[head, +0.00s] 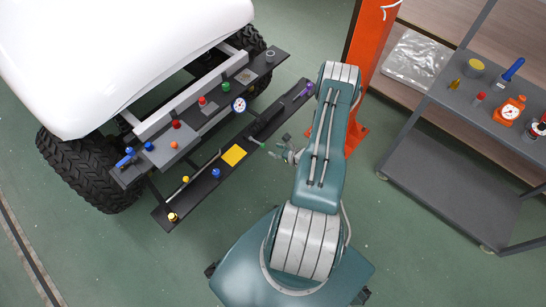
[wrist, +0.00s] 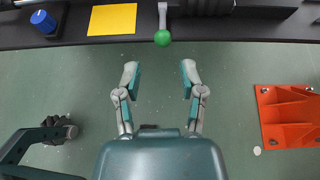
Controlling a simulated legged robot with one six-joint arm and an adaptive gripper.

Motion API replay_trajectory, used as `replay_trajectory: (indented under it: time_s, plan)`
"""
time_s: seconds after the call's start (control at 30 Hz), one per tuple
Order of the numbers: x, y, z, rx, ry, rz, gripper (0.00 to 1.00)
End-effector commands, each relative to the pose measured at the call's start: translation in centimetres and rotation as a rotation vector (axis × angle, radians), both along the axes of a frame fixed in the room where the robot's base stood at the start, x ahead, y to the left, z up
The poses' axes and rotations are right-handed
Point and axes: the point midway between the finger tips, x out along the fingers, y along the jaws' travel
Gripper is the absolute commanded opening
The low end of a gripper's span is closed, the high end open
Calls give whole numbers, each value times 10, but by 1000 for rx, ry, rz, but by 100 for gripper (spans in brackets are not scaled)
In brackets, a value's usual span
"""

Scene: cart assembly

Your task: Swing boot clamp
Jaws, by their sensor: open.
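A short metal lever with a green ball knob (wrist: 163,37) sticks out from the edge of the dark front rail (wrist: 60,32) in the wrist view. It looks like the handle of the boot clamp, though no label shows. In the head view the rail (head: 203,188) runs along the cart's front, with the lever (head: 256,142) at its near edge. My gripper (wrist: 160,77) is open and empty, its two fingers pointing at the rail. The green knob lies ahead of the fingertips, roughly centred between them and apart from them. In the head view my gripper (head: 284,153) is just right of the lever.
A yellow plate (wrist: 112,19) and a blue knob (wrist: 42,20) sit on the rail left of the lever. An orange post (head: 372,60) stands close right of my arm, its bolted foot (wrist: 287,115) on the floor. A grey shelf cart (head: 440,175) stands farther right.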

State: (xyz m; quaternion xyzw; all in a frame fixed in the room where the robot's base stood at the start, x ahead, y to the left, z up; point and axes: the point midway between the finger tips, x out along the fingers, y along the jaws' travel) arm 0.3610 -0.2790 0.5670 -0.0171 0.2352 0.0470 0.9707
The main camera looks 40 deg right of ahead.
Motion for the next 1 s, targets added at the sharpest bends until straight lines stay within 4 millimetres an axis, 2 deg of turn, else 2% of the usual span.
replay_trajectory:
  time_s: [0.1, 0.23, 0.77, 0.8, 0.9, 1.0]
  plan:
    - [-3, -2, -8, 9, 6, -24, 51]
    - [5, -1, -12, 8, 6, -23, 51]
    - [65, 6, -42, 5, 5, -18, 51]
    - [67, 5, -44, 5, 5, -21, 47]
    - [66, 5, -43, 6, 6, -23, 6]
    - [66, 5, -43, 6, 5, -22, 5]
